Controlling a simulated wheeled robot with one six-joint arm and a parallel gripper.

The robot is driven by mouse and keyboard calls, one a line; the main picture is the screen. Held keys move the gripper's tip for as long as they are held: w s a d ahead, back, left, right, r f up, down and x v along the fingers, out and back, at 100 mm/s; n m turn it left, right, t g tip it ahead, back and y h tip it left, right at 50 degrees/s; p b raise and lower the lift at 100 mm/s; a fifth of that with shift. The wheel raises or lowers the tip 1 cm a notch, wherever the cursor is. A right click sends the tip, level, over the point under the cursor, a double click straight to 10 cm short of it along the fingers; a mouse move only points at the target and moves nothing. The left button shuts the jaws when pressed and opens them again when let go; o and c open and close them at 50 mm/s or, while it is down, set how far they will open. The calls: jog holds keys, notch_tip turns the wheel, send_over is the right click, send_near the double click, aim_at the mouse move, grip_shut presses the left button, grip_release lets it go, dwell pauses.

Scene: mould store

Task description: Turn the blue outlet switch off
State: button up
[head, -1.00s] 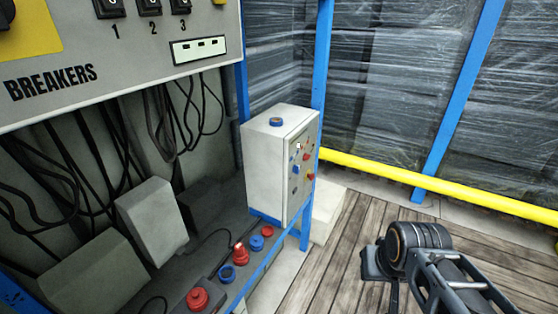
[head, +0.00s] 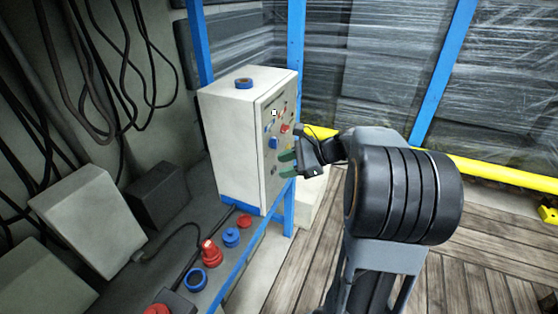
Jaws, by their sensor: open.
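A white switch box (head: 232,140) stands on the shelf near the middle of the head view, with its control panel facing right. A blue switch (head: 273,143) sticks out from the panel, with a red one (head: 285,129) above it to the right. The panel is seen at a steep angle, so I cannot tell the switch's setting or read labels. My gripper (head: 285,165) is open and empty, its green-tipped fingers pointing at the panel just below the blue switch. I cannot tell whether they touch the panel. The gripper covers the lower right of the panel.
Red and blue plugs, including a red one (head: 211,253), stand along the shelf's front edge. A blue post (head: 296,60) rises behind the box.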

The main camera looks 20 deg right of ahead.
aim_at(274, 143)
jog(key=w+d+f+m+t+y+b, duration=0.1)
jog(key=w+d+f+m+t+b, duration=0.1)
jog(key=d+m+t, duration=0.3)
jog(key=w+d+f+m+t+b, duration=0.1)
jog(key=w+d+m+t+b, duration=0.15)
jog(key=d, duration=0.55)
jog(key=x, duration=1.3)
jog(key=shift+a, duration=0.25)
jog(key=shift+g, duration=0.25)
grip_shut()
